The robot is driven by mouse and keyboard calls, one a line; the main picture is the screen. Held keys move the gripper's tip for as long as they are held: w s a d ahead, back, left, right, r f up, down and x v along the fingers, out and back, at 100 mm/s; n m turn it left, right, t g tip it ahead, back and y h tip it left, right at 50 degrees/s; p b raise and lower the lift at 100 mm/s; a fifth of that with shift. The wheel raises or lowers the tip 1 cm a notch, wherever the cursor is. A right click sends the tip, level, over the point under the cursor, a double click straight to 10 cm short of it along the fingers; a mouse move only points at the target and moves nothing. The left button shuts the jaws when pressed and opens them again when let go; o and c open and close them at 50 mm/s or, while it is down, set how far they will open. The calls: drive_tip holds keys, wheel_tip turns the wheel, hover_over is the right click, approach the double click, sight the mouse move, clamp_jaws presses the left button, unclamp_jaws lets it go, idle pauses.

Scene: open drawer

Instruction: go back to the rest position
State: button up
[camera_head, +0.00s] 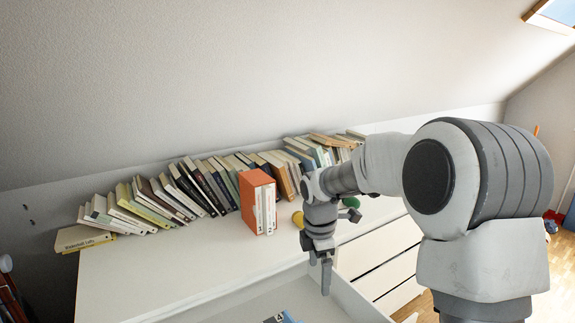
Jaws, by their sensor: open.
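My gripper (321,272) hangs at the end of my arm, pointing down over the right part of the open drawer (353,302). It is open, and I see nothing between its fingers. The drawer is pulled out from the white dresser (165,268) at the bottom of the view. A dark and blue item (284,318) lies inside the drawer, mostly cut off by the lower edge. My gripper appears apart from it.
A leaning row of books (180,190) lines the dresser's back by the wall. An orange-and-white book box (258,201) stands in front of them. A yellow round object (298,219) sits beside my wrist. The dresser top at left is clear. More white drawers (380,251) stand at right.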

drive_tip(key=s+d+r+m+t, duration=0.2)
drive_tip(key=s+d+r+m, duration=0.2)
drive_tip(key=s+r+m, duration=0.65)
drive_tip(key=s+d+r+m+t, duration=0.1)
drive_tip(key=s+m, duration=0.4)
drive_tip(key=s, duration=0.3)
drive_tip(key=s+d+r+m+t, duration=0.1)
drive_tip(key=s+m+t, duration=0.1)
drive_tip(key=s+m, duration=0.5)
wheel_tip(320, 180, up, 13)
drive_tip(key=s+n+p, duration=0.1)
drive_tip(key=n+p, duration=0.1)
drive_tip(key=p, duration=1.1)
drive_tip(key=shift+s+d, duration=0.2)
drive_tip(key=shift+s, duration=0.1)
